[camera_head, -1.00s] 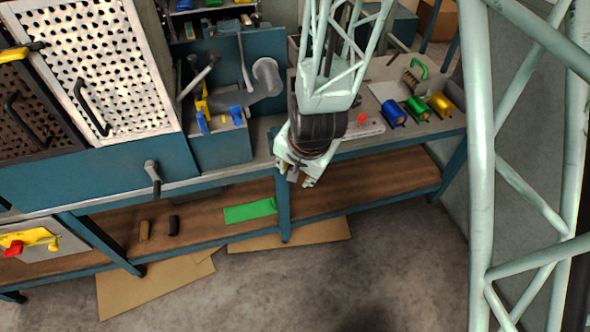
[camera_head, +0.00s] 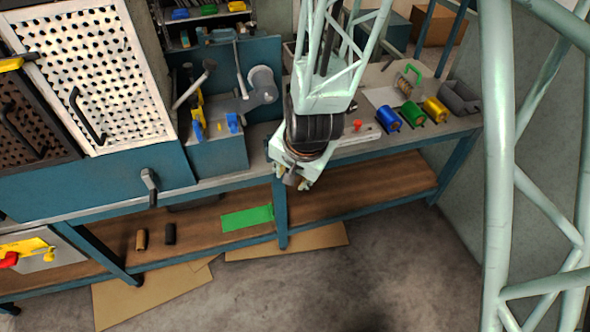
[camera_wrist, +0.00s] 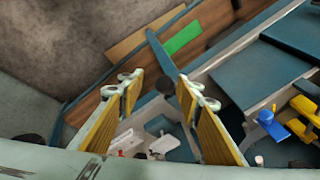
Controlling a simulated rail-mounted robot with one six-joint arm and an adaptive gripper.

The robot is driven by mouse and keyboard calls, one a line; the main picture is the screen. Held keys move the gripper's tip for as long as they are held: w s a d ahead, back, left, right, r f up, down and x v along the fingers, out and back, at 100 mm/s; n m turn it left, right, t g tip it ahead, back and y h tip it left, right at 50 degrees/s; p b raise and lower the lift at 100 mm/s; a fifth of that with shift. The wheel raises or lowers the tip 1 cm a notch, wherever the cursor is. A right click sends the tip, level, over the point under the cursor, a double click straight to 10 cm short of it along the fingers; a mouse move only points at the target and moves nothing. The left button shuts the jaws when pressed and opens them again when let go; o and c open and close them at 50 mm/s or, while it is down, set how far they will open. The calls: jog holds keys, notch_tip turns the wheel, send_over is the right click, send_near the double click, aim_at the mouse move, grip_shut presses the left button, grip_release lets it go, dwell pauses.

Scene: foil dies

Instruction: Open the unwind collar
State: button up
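A grey unwind unit with a round end (camera_head: 262,84) and levers stands on the bench at the back, left of my arm. I take the collar to be part of this unit, but it is too small to tell apart or to see whether it is open. My gripper (camera_head: 299,183) hangs at the bench's front edge, to the right of and nearer than the unit, pointing down. In the wrist view my gripper (camera_wrist: 160,84) shows two yellow-padded fingers spread apart with nothing between them.
A perforated white guard (camera_head: 95,75) is at the left. Blue, green and yellow rolls (camera_head: 411,114) lie on the bench (camera_head: 345,150) right of my arm. A green sheet (camera_head: 246,217) is on the lower shelf.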

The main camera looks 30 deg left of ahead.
jog(key=shift+v, duration=2.65)
jog(key=shift+s+r, duration=0.15)
jog(key=shift+r, duration=0.15)
jog(key=shift+d+f, duration=0.1)
jog(key=shift+d, duration=0.05)
